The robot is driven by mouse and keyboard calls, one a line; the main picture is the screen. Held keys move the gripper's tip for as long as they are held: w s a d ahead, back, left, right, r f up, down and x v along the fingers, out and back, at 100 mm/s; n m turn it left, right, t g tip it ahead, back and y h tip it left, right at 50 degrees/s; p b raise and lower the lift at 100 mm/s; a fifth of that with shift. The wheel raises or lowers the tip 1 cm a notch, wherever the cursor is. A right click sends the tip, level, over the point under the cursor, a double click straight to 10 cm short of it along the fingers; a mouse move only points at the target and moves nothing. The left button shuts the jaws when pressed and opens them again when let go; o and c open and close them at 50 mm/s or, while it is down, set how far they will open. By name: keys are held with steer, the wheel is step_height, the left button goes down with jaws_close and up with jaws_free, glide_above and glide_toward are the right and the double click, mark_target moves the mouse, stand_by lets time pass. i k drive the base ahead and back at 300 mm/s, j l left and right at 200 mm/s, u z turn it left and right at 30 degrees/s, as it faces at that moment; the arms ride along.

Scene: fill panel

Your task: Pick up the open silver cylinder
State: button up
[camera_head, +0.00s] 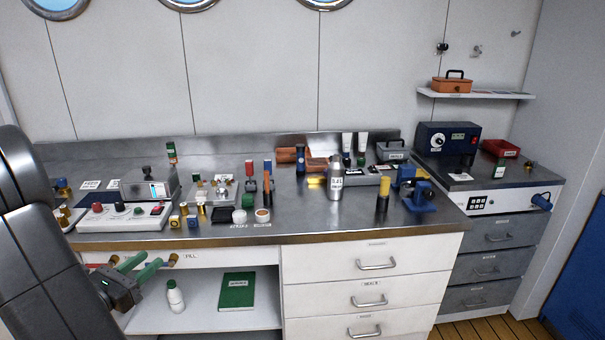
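A silver cylinder (336,181) with a narrower neck and a white label stands upright on the steel worktop (300,226), right of the middle. Whether its top is open is too small to tell. My gripper (147,262) is at the lower left, in front of the bench and below the worktop edge. Its two green fingers are apart, with nothing visible between them. It is well to the left of the silver cylinder and lower than it.
A black-and-yellow cylinder (382,197) and a blue vise-like device (420,197) stand right of the silver cylinder. A grey box (352,180) is close behind it. Small bottles and a white control panel (120,218) crowd the left. The front worktop strip is clear.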

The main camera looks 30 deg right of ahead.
mark_target(335, 169)
steer(key=l+u, duration=0.15)
steer(key=l, duration=0.55)
steer(key=l+u, duration=0.15)
steer(key=l, duration=0.55)
steer(key=l+u, duration=0.15)
steer(key=l, duration=0.6)
steer(key=k+l+u, duration=0.15)
steer(key=l, duration=1.4)
steer(key=k, duration=0.05)
